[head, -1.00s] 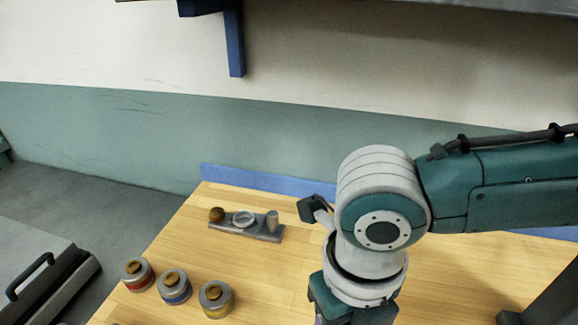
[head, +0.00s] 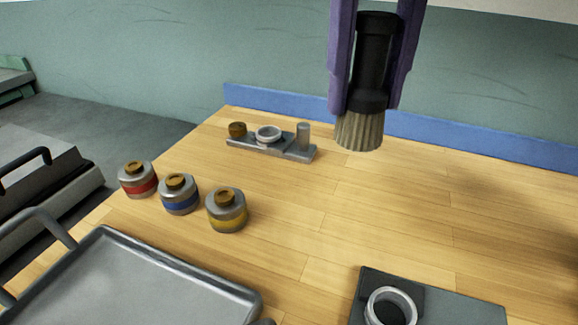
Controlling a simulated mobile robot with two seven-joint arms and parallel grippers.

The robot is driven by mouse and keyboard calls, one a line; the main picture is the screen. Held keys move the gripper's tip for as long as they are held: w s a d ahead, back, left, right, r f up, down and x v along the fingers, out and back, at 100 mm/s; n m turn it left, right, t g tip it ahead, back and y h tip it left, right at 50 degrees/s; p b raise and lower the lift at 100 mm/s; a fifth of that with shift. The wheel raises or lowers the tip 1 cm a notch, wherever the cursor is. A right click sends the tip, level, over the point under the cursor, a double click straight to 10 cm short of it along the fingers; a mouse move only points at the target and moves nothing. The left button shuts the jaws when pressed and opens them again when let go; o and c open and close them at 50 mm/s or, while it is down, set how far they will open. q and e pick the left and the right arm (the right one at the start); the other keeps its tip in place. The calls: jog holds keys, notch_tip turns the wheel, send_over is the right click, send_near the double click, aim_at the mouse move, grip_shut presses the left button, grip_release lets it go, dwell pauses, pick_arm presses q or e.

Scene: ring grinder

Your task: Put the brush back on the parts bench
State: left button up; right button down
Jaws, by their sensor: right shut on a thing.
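The brush (head: 372,70) has a black handle and pale tan bristles that point down. My right gripper (head: 367,100) has purple fingers, one on each side of the handle, and is shut on it. It holds the brush upright above the wooden bench (head: 330,215), with the bristles appearing clear of the surface. The upper end of the gripper is cut off by the top of the view. My left gripper is not in view.
Three jars with red (head: 138,180), blue (head: 179,194) and yellow (head: 227,211) bands stand at left. A grey holder (head: 270,147) with small parts lies behind them. A metal tray (head: 120,285) is front left; a dark block with a ring (head: 440,306) is front right. The bench middle is clear.

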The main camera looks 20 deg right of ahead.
jog(key=shift+f+b, duration=0.65)
jog(key=shift+f, duration=8.35)
jog(key=shift+f, duration=0.15)
jog(key=shift+c, duration=1.6)
grip_release()
